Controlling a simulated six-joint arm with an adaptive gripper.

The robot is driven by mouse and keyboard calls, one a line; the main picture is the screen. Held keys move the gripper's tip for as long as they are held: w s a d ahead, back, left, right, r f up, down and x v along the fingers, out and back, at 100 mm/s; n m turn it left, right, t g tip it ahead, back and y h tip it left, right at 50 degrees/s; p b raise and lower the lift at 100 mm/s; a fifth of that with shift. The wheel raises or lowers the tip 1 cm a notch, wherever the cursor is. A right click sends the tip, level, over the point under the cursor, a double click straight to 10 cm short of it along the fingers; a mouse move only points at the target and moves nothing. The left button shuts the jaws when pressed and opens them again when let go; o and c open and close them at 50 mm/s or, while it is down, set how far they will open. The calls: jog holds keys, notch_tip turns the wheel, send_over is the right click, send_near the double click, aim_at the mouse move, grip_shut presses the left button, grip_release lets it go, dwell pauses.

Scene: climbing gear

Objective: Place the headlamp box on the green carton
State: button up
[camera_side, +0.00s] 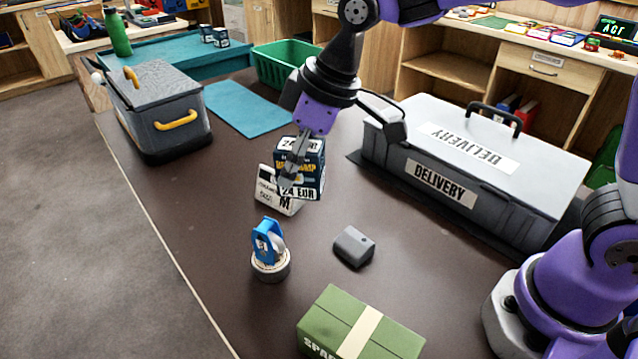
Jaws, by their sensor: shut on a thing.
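The headlamp box, a dark navy box (312,163) with white "24 EUR" labels and yellow lettering, is in the middle of the view. My gripper (289,178) points down and is shut on this box at its left side. The box overlaps a white box (272,196) marked "M" in the picture; I cannot tell whether they touch. The green carton (323,319) with a pale tape strip lies at the bottom of the view, partly cut off by the frame edge. It is well in front of my gripper, and its visible top is bare.
A blue-and-white tape roll item (270,262) and a small grey block (354,247) lie between the box and the carton. A large grey delivery case (475,165) stands right. A grey toolbox (160,115), blue mat (247,108) and green basket (283,66) are farther back.

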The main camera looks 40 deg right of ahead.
jog(key=s+a+r+n+g+y, duration=0.1)
jog(key=s+a+r+n, duration=0.1)
jog(key=s+a+n, duration=0.45)
jog(key=n+g, duration=0.2)
jog(key=n, duration=0.2)
send_over(342, 350)
jog(key=d, duration=0.2)
jog(key=f, duration=0.2)
jog(key=shift+y, duration=0.4)
notch_tip(342, 350, down, 6)
jog(key=shift+d+r, duration=0.1)
jog(key=shift+r, duration=0.1)
jog(key=shift+f, duration=0.15)
jog(key=shift+f, duration=0.15)
jog(key=o, duration=1.2)
jog(key=shift+o, duration=0.2)
